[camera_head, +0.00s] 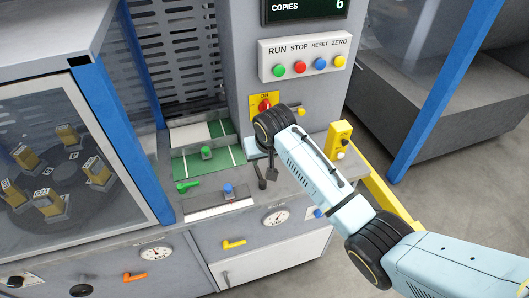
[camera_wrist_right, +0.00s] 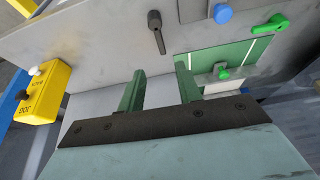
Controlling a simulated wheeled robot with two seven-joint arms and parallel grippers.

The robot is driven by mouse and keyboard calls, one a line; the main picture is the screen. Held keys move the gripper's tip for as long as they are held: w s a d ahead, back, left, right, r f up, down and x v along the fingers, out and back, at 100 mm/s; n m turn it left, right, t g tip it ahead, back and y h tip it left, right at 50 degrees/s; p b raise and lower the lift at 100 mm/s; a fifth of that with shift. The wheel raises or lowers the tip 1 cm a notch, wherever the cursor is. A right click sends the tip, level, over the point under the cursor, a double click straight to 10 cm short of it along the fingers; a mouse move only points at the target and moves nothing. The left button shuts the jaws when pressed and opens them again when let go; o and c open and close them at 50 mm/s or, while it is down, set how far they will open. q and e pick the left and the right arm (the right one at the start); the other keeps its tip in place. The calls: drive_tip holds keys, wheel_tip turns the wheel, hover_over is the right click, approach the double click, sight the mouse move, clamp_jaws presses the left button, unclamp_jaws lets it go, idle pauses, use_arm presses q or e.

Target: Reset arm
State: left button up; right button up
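My right arm reaches in from the lower right in the camera_head view, across the machine's grey counter (camera_head: 219,200). Its wrist is over the counter's right part, below the red switch. In the right wrist view, my right gripper (camera_wrist_right: 159,84) shows two green fingers spread apart with nothing between them. Their tips are near a dark lever (camera_wrist_right: 156,31), and a green tray (camera_wrist_right: 235,56) lies to their right. I cannot tell whether they touch the counter. In the camera_head view the fingers are mostly hidden by the wrist. My left gripper is not in view.
A button panel (camera_head: 305,54) and red switch (camera_head: 265,104) stand behind my wrist. A yellow box (camera_head: 340,138) stands close to my forearm. Green and blue knobs (camera_head: 228,188) sit on the counter. A blue post (camera_head: 125,150) and glass-fronted cabinet (camera_head: 88,122) are at left.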

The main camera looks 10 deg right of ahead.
drive_tip(key=shift+v, duration=0.85)
drive_tip(key=s+d+f, duration=0.2)
drive_tip(key=s+f, duration=0.3)
drive_tip(key=s, duration=0.4)
drive_tip(key=s+d+r, duration=0.1)
drive_tip(key=s+d, duration=0.5)
drive_tip(key=s, duration=0.6)
drive_tip(key=s+d, duration=0.5)
drive_tip(key=s, duration=0.8)
wheel_tip(320, 180, down, 32)
drive_tip(key=g+b, duration=0.2)
drive_tip(key=b, duration=0.5)
drive_tip(key=s+d+f+b, duration=0.1)
drive_tip(key=s+f+b, duration=0.2)
drive_tip(key=s+f, duration=0.5)
drive_tip(key=s+d+f+g+b, duration=0.1)
drive_tip(key=s+f+b, duration=0.3)
drive_tip(key=s+f, duration=0.5)
wheel_tip(320, 180, down, 5)
drive_tip(key=shift+s+d+r+n+h, duration=0.15)
drive_tip(key=shift+s+d+n+h, duration=0.15)
drive_tip(key=shift+s+d+n, duration=0.1)
